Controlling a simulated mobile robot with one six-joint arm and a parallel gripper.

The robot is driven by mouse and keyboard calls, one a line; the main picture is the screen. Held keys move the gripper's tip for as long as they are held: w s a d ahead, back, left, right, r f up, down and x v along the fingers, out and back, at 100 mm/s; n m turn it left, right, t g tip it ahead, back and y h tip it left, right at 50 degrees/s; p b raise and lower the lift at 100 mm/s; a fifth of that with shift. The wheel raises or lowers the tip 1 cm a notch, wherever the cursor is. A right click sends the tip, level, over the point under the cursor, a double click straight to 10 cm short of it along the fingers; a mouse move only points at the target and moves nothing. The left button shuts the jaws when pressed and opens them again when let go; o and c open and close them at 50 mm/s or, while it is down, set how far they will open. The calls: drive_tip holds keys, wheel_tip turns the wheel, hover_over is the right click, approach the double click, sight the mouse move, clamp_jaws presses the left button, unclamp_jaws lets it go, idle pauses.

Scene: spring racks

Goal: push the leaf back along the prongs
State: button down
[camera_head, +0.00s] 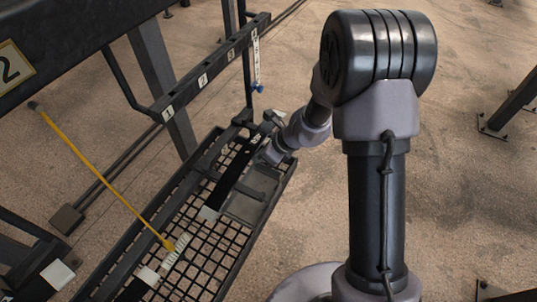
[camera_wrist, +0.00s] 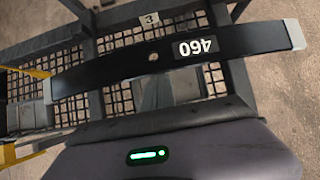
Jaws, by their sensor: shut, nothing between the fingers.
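The leaf (camera_wrist: 120,66) is a long, slightly bowed black bar with pale grey ends and a white 460 label. It lies across the upper half of the wrist view, and in the head view a black leaf (camera_head: 229,183) lies along the mesh rack. My gripper (camera_head: 266,156) is beside the leaf at the rack's far right part. Its dark body with a green light fills the bottom of the wrist view. The gripper is shut and empty. Its fingertips are mostly hidden, and I cannot tell whether they touch the leaf. The prongs are not clearly visible.
The mesh rack (camera_head: 206,240) has dark rails. A second leaf (camera_head: 133,289) lies nearer on it, at the lower left. A yellow rod (camera_head: 100,170) slants down to the mesh. A rail with numbered plates (camera_head: 203,80) stands behind.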

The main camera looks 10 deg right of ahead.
drive_tip(key=shift+w+a+p, duration=0.2)
drive_tip(key=shift+w+a, duration=0.4)
drive_tip(key=shift+a, duration=0.2)
drive_tip(key=shift+w+a+p, duration=0.2)
drive_tip(key=shift+w+a, duration=0.35)
drive_tip(key=shift+a, duration=0.25)
drive_tip(key=s+d+b, duration=0.2)
drive_tip(key=s+d, duration=0.1)
drive_tip(key=d, duration=0.2)
drive_tip(key=shift+s, duration=0.25)
drive_tip(key=n+b, duration=0.2)
drive_tip(key=n, duration=0.8)
approach(249, 151)
drive_tip(key=s+a+r, duration=0.2)
drive_tip(key=s+r, duration=0.5)
drive_tip(key=s, duration=0.1)
drive_tip(key=s+d+r+n+t+h, duration=0.1)
drive_tip(key=s+d+r+n, duration=0.1)
drive_tip(key=s+n, duration=0.3)
drive_tip(key=s+d+r+n+h+b, duration=0.1)
drive_tip(key=s+n, duration=0.4)
drive_tip(key=s, duration=0.6)
wheel_tip(249, 151, up, 3)
drive_tip(key=shift+s+d+f+n+t+h, duration=0.1)
drive_tip(key=shift+s+d+n+t+h, duration=0.25)
drive_tip(key=shift+d+h, duration=0.6)
drive_tip(key=shift+w+d, duration=0.1)
drive_tip(key=shift+d, duration=0.05)
